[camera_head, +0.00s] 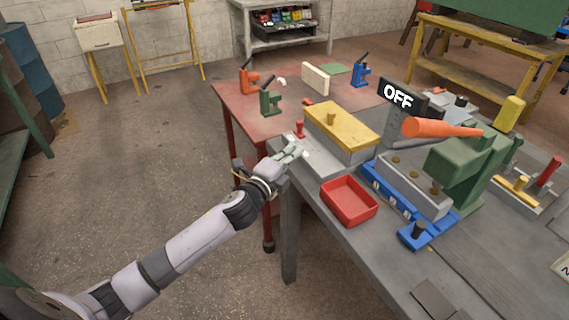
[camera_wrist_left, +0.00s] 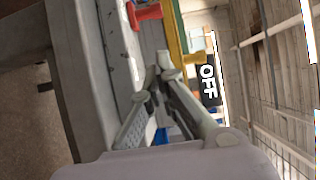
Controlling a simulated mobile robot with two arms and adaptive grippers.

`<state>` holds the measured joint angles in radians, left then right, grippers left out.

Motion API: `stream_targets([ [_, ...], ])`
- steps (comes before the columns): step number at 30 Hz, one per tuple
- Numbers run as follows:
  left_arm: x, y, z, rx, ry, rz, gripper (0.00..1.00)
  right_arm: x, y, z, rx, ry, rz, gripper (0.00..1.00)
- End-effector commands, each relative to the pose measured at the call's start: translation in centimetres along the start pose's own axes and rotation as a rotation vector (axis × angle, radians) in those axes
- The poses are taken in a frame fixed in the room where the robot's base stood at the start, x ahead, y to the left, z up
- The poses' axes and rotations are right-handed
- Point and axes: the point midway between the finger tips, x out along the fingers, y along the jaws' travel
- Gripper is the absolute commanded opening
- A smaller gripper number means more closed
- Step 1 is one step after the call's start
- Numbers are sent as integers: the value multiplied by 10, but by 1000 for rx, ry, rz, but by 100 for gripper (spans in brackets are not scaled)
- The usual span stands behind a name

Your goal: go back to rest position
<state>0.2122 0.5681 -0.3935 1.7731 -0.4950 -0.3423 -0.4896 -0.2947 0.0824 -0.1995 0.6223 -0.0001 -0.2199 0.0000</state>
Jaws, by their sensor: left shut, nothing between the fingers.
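My left gripper (camera_head: 296,152) is at the left edge of the grey bench (camera_head: 362,243) in the head view, with its arm reaching in from the lower left. It is shut and empty; its fingers also show in the left wrist view (camera_wrist_left: 160,75). It is close to a small red knob (camera_head: 299,130) and to the left of a grey box with a yellow top (camera_head: 345,124). I cannot tell whether it touches the bench. My right gripper is not in view.
A red tray (camera_head: 349,201) sits on the bench just right of my left gripper. A blue fixture (camera_head: 400,197), an OFF sign (camera_head: 398,96) and a green machine with an orange handle (camera_head: 440,128) stand farther right. A red table (camera_head: 236,101) is behind. The floor at left is clear.

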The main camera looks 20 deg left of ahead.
Motion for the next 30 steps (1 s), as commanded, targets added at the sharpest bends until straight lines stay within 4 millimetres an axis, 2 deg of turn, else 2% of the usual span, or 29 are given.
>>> stream_targets([
  [2, -15, 2, 0, 1, 1, 2, 0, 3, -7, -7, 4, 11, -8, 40],
  [6, -32, 2, 0, 1, 0, 1, 0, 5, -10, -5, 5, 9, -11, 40],
  [14, -41, 0, 0, 0, -1, 1, 0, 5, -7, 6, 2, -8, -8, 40],
  [17, -40, 12, 3, -19, -10, 22, 0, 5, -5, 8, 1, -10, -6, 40],
  [20, -41, 49, 13, -80, -39, 87, 0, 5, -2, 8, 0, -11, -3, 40],
  [23, -47, 110, 27, -180, -92, 190, 0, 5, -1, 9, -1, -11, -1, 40],
  [24, -53, 139, 32, -227, -118, 237, 0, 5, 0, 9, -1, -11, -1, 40],
  [26, -64, 182, 38, -299, -160, 308, 0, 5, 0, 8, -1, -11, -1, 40],
  [30, -105, 281, 46, -468, -268, 469, 0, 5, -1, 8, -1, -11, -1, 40],
])
